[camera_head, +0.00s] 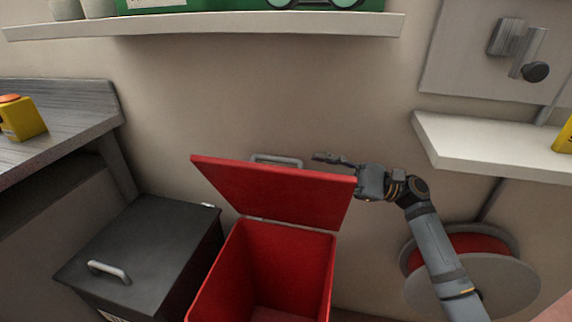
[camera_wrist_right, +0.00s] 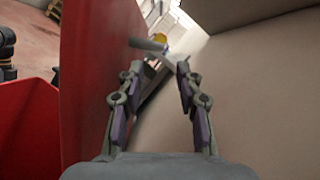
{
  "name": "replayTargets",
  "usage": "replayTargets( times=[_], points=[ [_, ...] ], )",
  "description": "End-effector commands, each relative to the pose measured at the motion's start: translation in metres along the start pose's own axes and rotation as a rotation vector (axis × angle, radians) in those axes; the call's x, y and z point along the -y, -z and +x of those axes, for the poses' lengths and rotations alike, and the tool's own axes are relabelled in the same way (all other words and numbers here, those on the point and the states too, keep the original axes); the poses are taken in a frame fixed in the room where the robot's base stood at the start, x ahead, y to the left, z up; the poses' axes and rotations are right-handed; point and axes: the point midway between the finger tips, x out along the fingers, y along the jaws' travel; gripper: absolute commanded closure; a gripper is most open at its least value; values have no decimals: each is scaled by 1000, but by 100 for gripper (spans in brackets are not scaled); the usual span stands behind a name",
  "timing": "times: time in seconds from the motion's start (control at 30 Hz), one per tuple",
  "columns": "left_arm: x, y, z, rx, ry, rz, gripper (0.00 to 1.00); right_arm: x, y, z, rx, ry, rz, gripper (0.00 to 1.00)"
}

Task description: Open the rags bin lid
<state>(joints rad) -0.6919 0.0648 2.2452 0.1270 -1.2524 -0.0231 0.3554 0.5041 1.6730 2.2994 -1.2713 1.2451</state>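The red rags bin (camera_head: 265,270) stands with its lid (camera_head: 285,195) raised and tilted back towards the wall. The inside of the bin is visible and looks empty. The lid's pale handle (camera_head: 277,160) shows above the top edge, on the wall side. My right gripper (camera_head: 328,158) is at the lid's upper right corner, partly behind it. In the right wrist view my right gripper (camera_wrist_right: 157,72) has its fingers apart with nothing between them. There the lid (camera_wrist_right: 88,75) is left of the fingers, and the handle (camera_wrist_right: 147,44) is beyond the tips. My left gripper is not in view.
A black bin (camera_head: 140,250) with a closed lid stands left of the red bin. A grey workbench (camera_head: 70,125) is at left. A white shelf (camera_head: 490,145) and a hose reel (camera_head: 480,285) are at right. A long shelf (camera_head: 210,25) runs above.

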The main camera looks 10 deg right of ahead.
Motion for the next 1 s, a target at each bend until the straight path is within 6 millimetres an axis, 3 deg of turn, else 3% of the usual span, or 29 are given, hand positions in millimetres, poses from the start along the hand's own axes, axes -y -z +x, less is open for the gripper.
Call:
replayTargets(
  times=[0.2, 0.33, 0.73, 1.0],
  points=[
    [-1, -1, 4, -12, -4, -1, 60, 0, 0, 48, 5, 1, -2, 64],
    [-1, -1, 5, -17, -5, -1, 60, 0, 0, 67, 3, 2, -1, 64],
    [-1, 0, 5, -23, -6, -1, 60, 0, 1, 77, -2, 1, -1, 64],
    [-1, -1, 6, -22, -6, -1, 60, 0, 1, 77, -2, 1, 0, 100]
  ],
)
